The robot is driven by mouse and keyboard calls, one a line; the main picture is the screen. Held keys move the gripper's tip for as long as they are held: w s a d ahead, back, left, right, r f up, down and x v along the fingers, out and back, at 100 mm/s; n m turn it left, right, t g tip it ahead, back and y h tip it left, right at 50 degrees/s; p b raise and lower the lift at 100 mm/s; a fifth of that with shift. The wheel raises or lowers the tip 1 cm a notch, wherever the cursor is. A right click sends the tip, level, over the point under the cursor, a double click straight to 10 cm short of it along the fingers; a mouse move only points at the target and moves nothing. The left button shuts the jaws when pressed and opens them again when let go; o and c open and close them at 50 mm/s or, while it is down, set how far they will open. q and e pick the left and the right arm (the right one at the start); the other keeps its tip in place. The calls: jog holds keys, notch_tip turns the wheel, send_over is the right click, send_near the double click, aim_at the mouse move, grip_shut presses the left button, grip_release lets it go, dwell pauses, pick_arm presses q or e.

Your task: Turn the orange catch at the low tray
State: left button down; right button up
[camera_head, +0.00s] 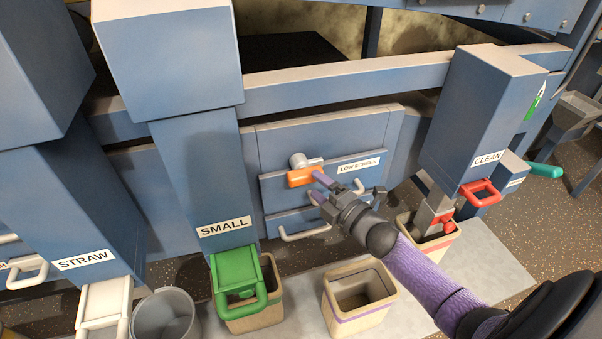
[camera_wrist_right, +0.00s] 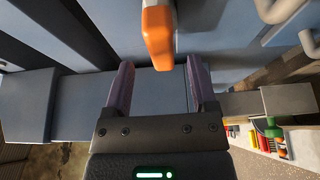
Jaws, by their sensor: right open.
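The orange catch (camera_head: 301,177) sits on a grey round pivot at the upper left of the blue panel labelled "LOW SCREEN" (camera_head: 345,172). My right gripper (camera_head: 316,186) is open in front of that panel, with its purple fingertips just right of and below the catch. In the right wrist view the orange catch (camera_wrist_right: 158,38) stands ahead of the two fingertips, roughly between them in the picture. The gap between the fingers is empty. I cannot tell whether a finger touches the catch. My left gripper is not in view.
A silver handle (camera_head: 305,233) is on the lower drawer front. Blue chutes labelled SMALL (camera_head: 224,227), STRAW and CLEAN flank the panel. A green gate (camera_head: 238,275), a red handle (camera_head: 481,193), beige bins (camera_head: 358,297) and a grey bucket (camera_head: 165,316) stand below.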

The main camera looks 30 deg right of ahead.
aim_at(310, 180)
jog(key=w, duration=0.3)
jog(key=w+b, duration=0.1)
jog(key=shift+w+a, duration=0.35)
jog(key=shift+c, duration=0.2)
grip_shut()
